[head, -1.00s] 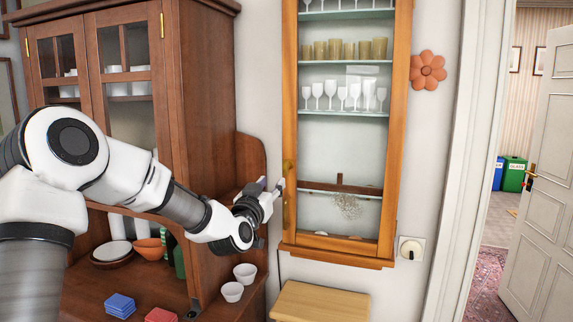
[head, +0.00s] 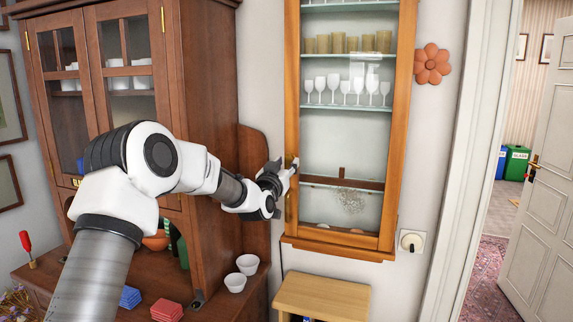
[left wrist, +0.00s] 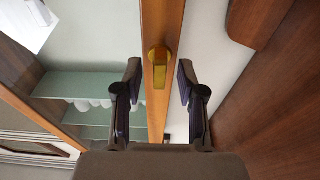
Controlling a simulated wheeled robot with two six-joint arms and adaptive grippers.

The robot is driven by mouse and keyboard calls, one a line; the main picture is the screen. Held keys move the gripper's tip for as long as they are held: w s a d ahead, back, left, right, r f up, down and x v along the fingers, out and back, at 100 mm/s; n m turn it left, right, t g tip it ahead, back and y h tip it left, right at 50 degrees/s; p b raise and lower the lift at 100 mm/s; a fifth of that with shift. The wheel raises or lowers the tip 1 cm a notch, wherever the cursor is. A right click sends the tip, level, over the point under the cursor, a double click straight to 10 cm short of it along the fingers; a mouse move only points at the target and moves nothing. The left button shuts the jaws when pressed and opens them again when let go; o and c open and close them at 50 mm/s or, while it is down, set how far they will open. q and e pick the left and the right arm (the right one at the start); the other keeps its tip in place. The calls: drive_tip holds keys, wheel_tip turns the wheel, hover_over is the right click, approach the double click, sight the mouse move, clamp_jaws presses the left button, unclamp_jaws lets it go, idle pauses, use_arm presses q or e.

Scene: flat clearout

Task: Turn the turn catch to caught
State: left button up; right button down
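The brass turn catch (left wrist: 160,66) sits on the wooden edge of the glass-fronted wall cabinet (head: 402,130), in the middle of the left wrist view. Its tab lies along the wooden strip. My left gripper (left wrist: 158,72) is open, with one dark finger on each side of the strip and catch; I see gaps between the fingers and the catch. In the head view my left gripper (head: 291,167) is at the cabinet's left edge and largely hides the catch. My right gripper is in neither view.
A tall brown wooden cupboard (head: 205,110) stands close on the left, beside my left arm. White bowls (head: 236,282) sit on its ledge. A light wooden stand (head: 322,296) is below the wall cabinet. A doorway opens at the right.

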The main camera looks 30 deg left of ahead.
use_arm(q)
clamp_jaws()
drive_tip(key=m+h, duration=0.1)
drive_tip(key=m, duration=0.4)
drive_tip(key=m+h, duration=0.1)
drive_tip(key=m, duration=0.4)
drive_tip(key=shift+r, duration=0.1)
drive_tip(key=shift+m, duration=0.4)
drive_tip(key=shift+a+m, duration=0.1)
drive_tip(key=shift+m, duration=0.7)
drive_tip(key=m, duration=0.3)
drive_tip(key=shift+g, duration=0.4)
drive_tip(key=m, duration=0.4)
drive_tip(key=shift+h+b, duration=0.3)
drive_tip(key=shift+h, duration=0.1)
drive_tip(key=shift+o, duration=0.6)
unclamp_jaws()
